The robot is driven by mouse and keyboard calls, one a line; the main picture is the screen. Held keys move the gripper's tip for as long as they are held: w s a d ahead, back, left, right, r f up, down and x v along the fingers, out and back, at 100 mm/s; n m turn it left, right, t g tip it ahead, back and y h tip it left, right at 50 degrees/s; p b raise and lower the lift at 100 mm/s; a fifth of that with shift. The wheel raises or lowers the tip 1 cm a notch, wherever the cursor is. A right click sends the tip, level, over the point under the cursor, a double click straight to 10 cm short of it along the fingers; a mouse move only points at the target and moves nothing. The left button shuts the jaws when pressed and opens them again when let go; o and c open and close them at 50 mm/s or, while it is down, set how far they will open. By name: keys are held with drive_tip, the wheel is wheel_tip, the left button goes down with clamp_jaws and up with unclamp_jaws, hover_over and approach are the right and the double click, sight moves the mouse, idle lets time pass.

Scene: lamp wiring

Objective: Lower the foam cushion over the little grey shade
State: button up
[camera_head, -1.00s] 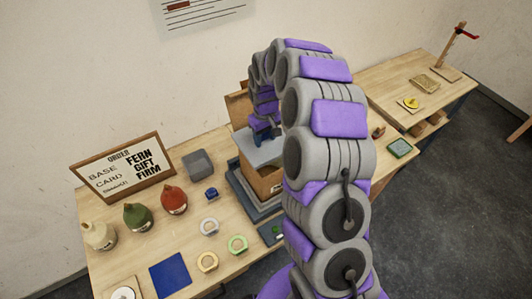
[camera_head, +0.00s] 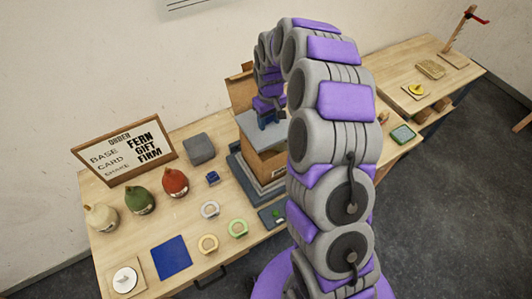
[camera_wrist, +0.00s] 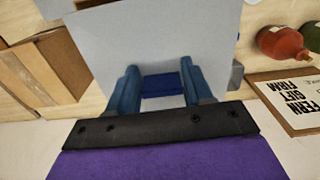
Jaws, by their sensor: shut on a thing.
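My gripper (camera_wrist: 160,88) is shut on the blue grip (camera_wrist: 162,84) of a flat light grey slab (camera_wrist: 150,40), which I take for the foam cushion. In the head view the slab (camera_head: 254,124) is over the open cardboard box (camera_head: 264,163) and covers much of its opening. I cannot tell whether the slab touches the box. My arm hides its right side. The little grey shade is not clearly seen; it may be under the slab. A rounded grey block (camera_head: 199,149) stands on the table left of the box.
The box stands on a dark grey stepped base (camera_head: 240,180). An order sign (camera_head: 124,158), several bottles (camera_head: 139,200), coloured rings (camera_head: 208,243) and a blue mat (camera_head: 171,257) share the table. A second table (camera_head: 445,88) stands at right. A wall is behind.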

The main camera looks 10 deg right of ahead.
sight(274, 125)
drive_tip(key=d, duration=0.2)
drive_tip(key=shift+d, duration=0.3)
drive_tip(key=shift+a, duration=2.5)
drive_tip(key=shift+d+b, duration=0.4)
drive_tip(key=shift+d, duration=2.2)
drive_tip(key=shift+a+f, duration=0.2)
drive_tip(key=shift+a, duration=0.4)
drive_tip(key=shift+a+f, duration=0.15)
drive_tip(key=shift+a, duration=0.45)
drive_tip(key=shift+d+f+b, duration=0.3)
drive_tip(key=shift+d+f, duration=0.05)
drive_tip(key=shift+d, duration=0.15)
drive_tip(key=shift+a, duration=0.6)
drive_tip(key=shift+d+f, duration=0.3)
drive_tip(key=shift+d, duration=0.2)
drive_tip(key=shift+d+f, duration=0.25)
drive_tip(key=shift+d, duration=0.2)
drive_tip(key=shift+f, duration=0.1)
drive_tip(key=shift+a+f+b, duration=0.1)
drive_tip(key=shift+a+b, duration=0.05)
drive_tip(key=shift+b, duration=0.15)
